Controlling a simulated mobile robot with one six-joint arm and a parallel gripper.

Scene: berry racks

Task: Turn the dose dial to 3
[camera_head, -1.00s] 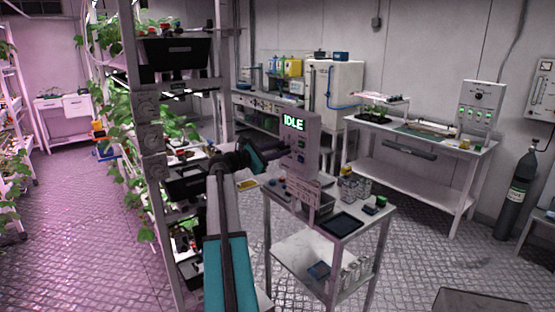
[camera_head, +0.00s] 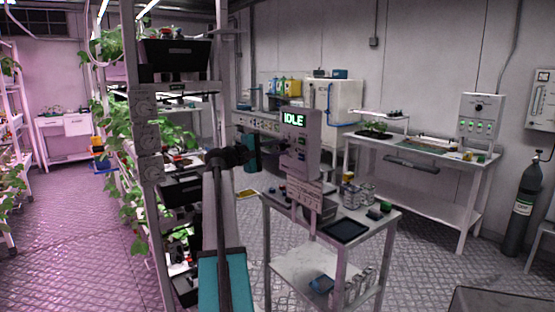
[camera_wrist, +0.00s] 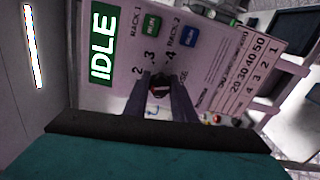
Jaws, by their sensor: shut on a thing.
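The control box (camera_head: 300,155) stands on a cart, its green screen (camera_head: 293,119) reading IDLE. In the wrist view its panel (camera_wrist: 210,70) fills the upper middle, with the IDLE screen (camera_wrist: 103,44) at left. The dose dial (camera_wrist: 160,86) is a small dark knob below the printed numbers 2, 3 and 4. My gripper (camera_wrist: 162,92) is shut on the dial, one finger on each side. The fingers hide much of the knob and part of the "DOSE" label. I cannot tell which number its mark points to. In the head view the fingertips are hard to make out against the box.
A green RUN button (camera_wrist: 152,25) and a blue RUN button (camera_wrist: 189,37) sit close above the dial. The cart holds a black tray (camera_head: 345,230) and small jars. A plant rack (camera_head: 150,170) stands close left of my arm.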

